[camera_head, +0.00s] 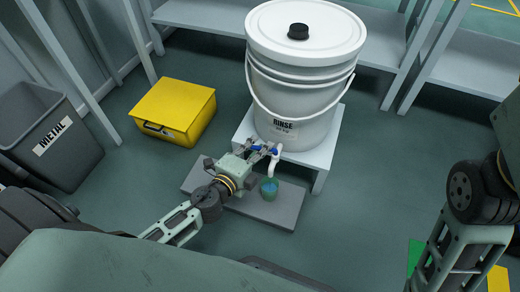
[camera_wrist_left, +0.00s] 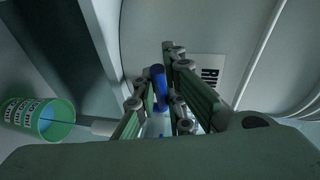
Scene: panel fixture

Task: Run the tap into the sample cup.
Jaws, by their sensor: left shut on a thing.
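The white bucket (camera_head: 305,85), labelled RINSE, stands on a low stand, with a white tap (camera_head: 273,165) low on its front. My left gripper (camera_head: 262,150) is at the tap, its fingers shut on the blue tap handle (camera_wrist_left: 158,85). The green sample cup (camera_head: 268,190) stands below the spout, with blue inside. In the left wrist view the cup (camera_wrist_left: 38,120) has printed labels, and a thin dark line runs from the spout (camera_wrist_left: 103,127) into it, looking like a stream. The exact fill level is unclear. My right gripper is out of view.
The cup stands on a grey slab (camera_head: 285,213) in front of the white stand (camera_head: 325,155). A yellow box (camera_head: 175,105) and a grey METAL bin (camera_head: 55,140) are to the left. Shelves (camera_head: 210,15) line the back. Floor right of the stand is clear.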

